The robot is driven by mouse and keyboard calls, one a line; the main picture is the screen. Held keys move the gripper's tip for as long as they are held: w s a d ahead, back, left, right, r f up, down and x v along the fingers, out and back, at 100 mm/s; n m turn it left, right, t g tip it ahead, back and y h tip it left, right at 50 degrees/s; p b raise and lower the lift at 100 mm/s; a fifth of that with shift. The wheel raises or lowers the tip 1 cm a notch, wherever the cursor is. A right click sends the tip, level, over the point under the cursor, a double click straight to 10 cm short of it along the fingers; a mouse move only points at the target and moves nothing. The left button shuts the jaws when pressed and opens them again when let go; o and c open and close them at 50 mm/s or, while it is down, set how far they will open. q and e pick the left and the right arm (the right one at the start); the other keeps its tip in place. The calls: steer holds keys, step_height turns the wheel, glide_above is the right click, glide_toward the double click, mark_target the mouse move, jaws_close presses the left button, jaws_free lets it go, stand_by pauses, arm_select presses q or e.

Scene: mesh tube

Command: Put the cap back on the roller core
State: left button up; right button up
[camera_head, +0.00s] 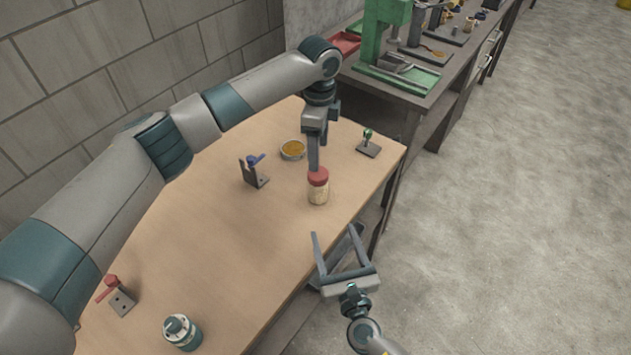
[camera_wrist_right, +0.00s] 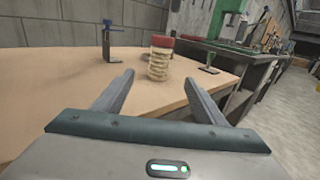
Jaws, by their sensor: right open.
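The roller core (camera_head: 318,194) is a pale, ribbed upright cylinder near the table's right edge. The red cap (camera_head: 318,177) is at its top, with no clear gap; I cannot tell if it is fully seated. Both show in the right wrist view, the core (camera_wrist_right: 158,66) below the cap (camera_wrist_right: 162,42). My left gripper (camera_head: 314,167) points down at the cap from above; whether its fingers grip the cap is unclear. My right gripper (camera_head: 345,242) is open and empty, off the table's right edge, with the core beyond its fingers.
A round dish with amber contents (camera_head: 293,149), a blue-handled bracket (camera_head: 254,173) and a green-knobbed stand (camera_head: 368,146) are near the core. A red-handled bracket (camera_head: 119,298) and teal-banded cylinder (camera_head: 182,332) stand at the near end. The table's middle (camera_head: 225,235) is clear.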

mark_target(320, 194)
stand_by(0.3)
steer(key=x, duration=1.7)
steer(key=shift+w, duration=0.2)
